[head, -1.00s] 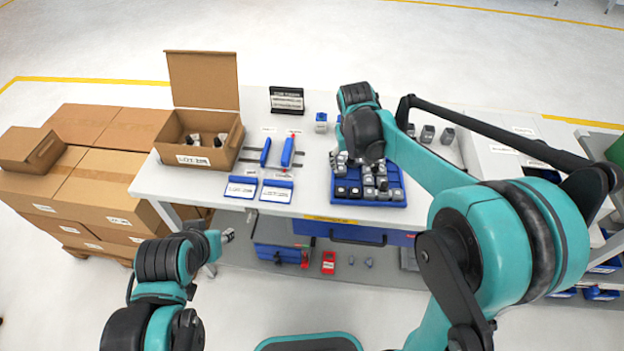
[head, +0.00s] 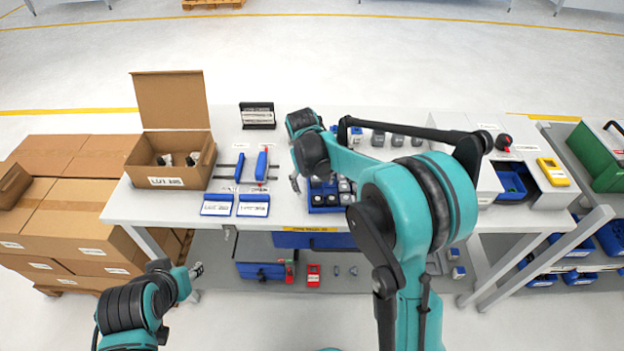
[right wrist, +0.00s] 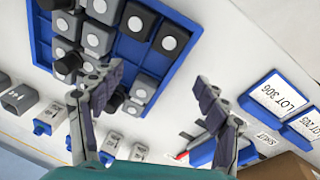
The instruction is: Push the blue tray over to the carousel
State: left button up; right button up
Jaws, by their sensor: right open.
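The blue tray (head: 325,209) lies on the white table and holds several grey and black parts with round white tops. My right arm hides its right side in the head view. It also fills the upper left of the right wrist view (right wrist: 127,47). My right gripper (head: 295,183) is at the tray's left edge; in the right wrist view its fingers (right wrist: 160,82) are spread and empty, one overlapping the tray's edge in the picture. Whether it touches is unclear. My left gripper (head: 198,271) is away from the tray, low in front of the table. I cannot make out a carousel.
An open carton (head: 172,160) stands at the table's left. Blue label holders (head: 253,205) and blue-handled tools (head: 261,166) lie between it and the tray. Several grey blocks (head: 397,140) stand behind the tray. A yellow device (head: 553,172) sits at the right.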

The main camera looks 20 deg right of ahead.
aim_at(315, 190)
jog(key=shift+w+d+f+b, duration=0.15)
jog(key=shift+f+b, duration=0.15)
jog(key=shift+f, duration=0.65)
jog(key=shift+w+d+f+b, duration=0.1)
jog(key=shift+f+b, duration=0.15)
jog(key=shift+f, duration=0.7)
jog(key=shift+s, duration=0.1)
jog(key=c, duration=1.7)
